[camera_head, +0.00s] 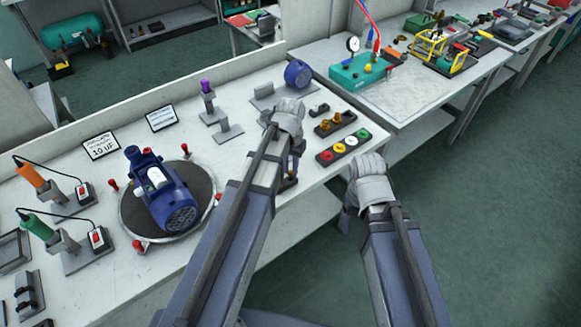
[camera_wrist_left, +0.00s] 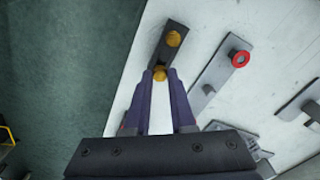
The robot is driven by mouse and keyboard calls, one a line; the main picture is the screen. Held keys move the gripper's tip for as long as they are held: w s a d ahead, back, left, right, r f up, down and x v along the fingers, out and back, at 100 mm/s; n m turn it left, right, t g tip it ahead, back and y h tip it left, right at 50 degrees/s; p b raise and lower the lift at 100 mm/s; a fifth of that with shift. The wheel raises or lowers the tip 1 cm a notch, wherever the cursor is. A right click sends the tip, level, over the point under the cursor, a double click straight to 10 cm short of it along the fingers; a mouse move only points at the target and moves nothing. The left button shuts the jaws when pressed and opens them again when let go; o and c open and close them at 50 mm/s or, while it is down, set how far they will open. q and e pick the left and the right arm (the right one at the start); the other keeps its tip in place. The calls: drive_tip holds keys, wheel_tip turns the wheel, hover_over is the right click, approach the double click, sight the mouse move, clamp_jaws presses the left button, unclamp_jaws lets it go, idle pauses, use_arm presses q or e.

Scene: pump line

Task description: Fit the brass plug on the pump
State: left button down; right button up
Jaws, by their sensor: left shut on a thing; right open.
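My left gripper (camera_head: 295,160) is low over the near part of the bench and shut on a brass plug. In the left wrist view, this plug (camera_wrist_left: 160,74) is between the fingertips, at the end of a dark holder (camera_wrist_left: 164,56). A second brass piece (camera_wrist_left: 174,39) sits in that holder. I cannot tell whether the gripped plug is clear of the holder. The blue pump (camera_head: 165,195) stands on a round dark turntable (camera_head: 205,180), left of my left arm. My right gripper (camera_head: 347,217) is open and empty, beyond the bench's front edge.
Tool stands with an orange-handled (camera_head: 28,174) and a green-handled driver (camera_head: 36,226) are at the left. A rack of coloured rings (camera_head: 344,147) and a rack of brass fittings (camera_head: 336,123) lie right of my left gripper. Red knobs surround the turntable.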

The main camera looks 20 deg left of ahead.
use_arm(q)
drive_tip(key=shift+r+p, duration=1.05)
drive_tip(key=shift+r, duration=0.2)
use_arm(e)
wheel_tip(320, 180, up, 2)
drive_tip(key=shift+r, duration=0.2)
drive_tip(key=shift+c, duration=0.3)
